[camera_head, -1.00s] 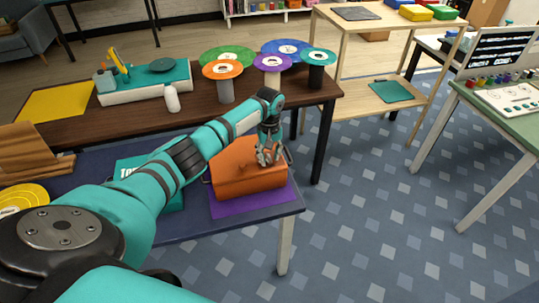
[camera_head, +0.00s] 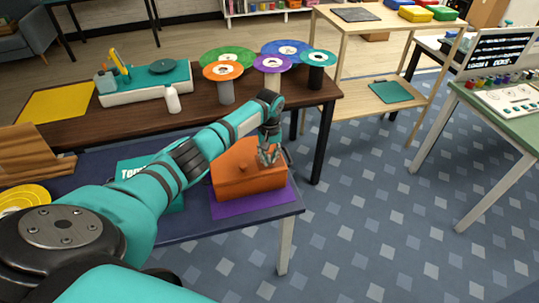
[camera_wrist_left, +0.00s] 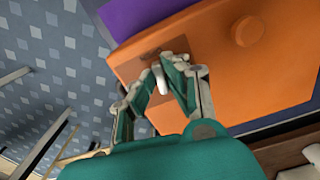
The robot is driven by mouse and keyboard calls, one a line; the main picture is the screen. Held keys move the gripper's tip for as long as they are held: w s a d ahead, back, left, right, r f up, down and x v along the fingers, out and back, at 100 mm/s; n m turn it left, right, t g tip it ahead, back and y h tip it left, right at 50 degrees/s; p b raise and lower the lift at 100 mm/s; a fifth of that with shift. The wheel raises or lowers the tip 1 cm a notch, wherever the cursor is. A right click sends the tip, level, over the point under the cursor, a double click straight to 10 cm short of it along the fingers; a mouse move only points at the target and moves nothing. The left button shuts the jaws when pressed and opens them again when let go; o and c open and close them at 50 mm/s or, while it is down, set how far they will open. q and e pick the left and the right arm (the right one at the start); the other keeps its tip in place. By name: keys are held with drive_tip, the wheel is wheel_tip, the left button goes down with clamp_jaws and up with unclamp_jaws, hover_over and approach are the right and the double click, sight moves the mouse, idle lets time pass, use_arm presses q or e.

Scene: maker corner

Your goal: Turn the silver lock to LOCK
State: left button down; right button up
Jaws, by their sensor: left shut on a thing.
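An orange box (camera_head: 240,182) lies on a purple mat (camera_head: 225,209) on the dark blue table. In the left wrist view the box (camera_wrist_left: 275,75) fills the upper right, with a round orange knob (camera_wrist_left: 247,31) on one face. My left gripper (camera_head: 268,158) is at the box's right end. In the left wrist view its fingers (camera_wrist_left: 162,73) are shut on the small silver lock (camera_wrist_left: 160,80), a pale, narrow piece mostly hidden between them. A brownish plate (camera_wrist_left: 148,55) shows behind the fingertips. Any lock markings are too small to read.
A teal book-like item (camera_head: 132,170) lies left of the box. A brown table (camera_head: 205,118) behind holds round coloured discs on stands and a white bottle (camera_head: 172,99). The floor right of the blue table is free.

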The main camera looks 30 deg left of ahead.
use_arm(q)
drive_tip(key=m+p, duration=0.1)
drive_tip(key=m, duration=0.3)
drive_tip(key=shift+m+p, duration=0.3)
drive_tip(key=m, duration=0.4)
drive_tip(key=shift+a+p, duration=0.1)
drive_tip(key=shift+p, duration=0.25)
drive_tip(key=m, duration=0.4)
drive_tip(key=shift+a, duration=0.1)
drive_tip(key=shift+m, duration=1.7)
drive_tip(key=c, duration=1.4)
unclamp_jaws()
